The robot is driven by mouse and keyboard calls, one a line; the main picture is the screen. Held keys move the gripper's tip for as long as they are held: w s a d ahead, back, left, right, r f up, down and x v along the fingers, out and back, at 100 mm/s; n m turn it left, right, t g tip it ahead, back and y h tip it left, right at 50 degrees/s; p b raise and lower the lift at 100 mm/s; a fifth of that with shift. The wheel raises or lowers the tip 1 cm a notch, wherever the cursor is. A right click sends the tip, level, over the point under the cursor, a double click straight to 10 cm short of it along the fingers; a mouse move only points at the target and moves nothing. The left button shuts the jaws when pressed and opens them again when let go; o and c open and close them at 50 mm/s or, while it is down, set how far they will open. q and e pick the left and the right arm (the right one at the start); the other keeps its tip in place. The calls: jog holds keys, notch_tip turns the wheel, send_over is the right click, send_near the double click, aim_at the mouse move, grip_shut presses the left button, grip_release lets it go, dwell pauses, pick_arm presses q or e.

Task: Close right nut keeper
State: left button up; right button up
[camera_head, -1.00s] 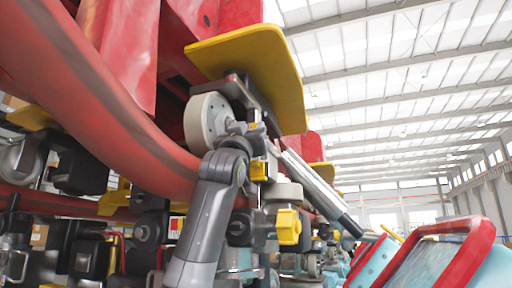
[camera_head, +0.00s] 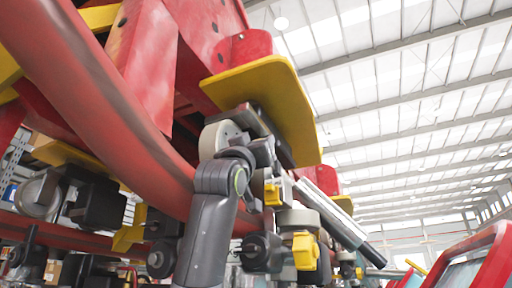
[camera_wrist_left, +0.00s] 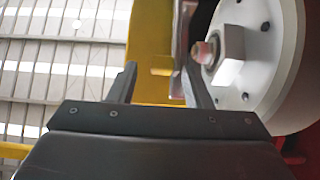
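In the left wrist view my left gripper (camera_wrist_left: 158,68) has its two dark fingers apart. A small yellow tab (camera_wrist_left: 160,65) shows between the fingertips, against a long yellow plate (camera_wrist_left: 148,30). I cannot tell whether the fingers touch it. Just right of the right finger is a nut (camera_wrist_left: 228,55) with a copper-coloured bolt end, on a white wheel (camera_wrist_left: 272,50). In the head view my grey left arm (camera_head: 208,235) rises to the wheel (camera_head: 220,136) below the yellow plate (camera_head: 270,95); its fingertips cannot be made out. Which part is the right nut keeper is unclear. My right gripper is not seen.
A thick red rail (camera_head: 110,105) crosses the left side. A silver and black cylinder (camera_head: 335,215) slants down to the right of my arm. A lower wheel assembly with a yellow block (camera_head: 305,250) is close by.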

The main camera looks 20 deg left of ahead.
pick_arm(q)
jog(key=b+v, duration=1.1)
jog(key=v, duration=0.6)
jog(key=shift+s, duration=0.3)
jog(key=shift+w+f, duration=0.1)
jog(key=shift+f, duration=0.05)
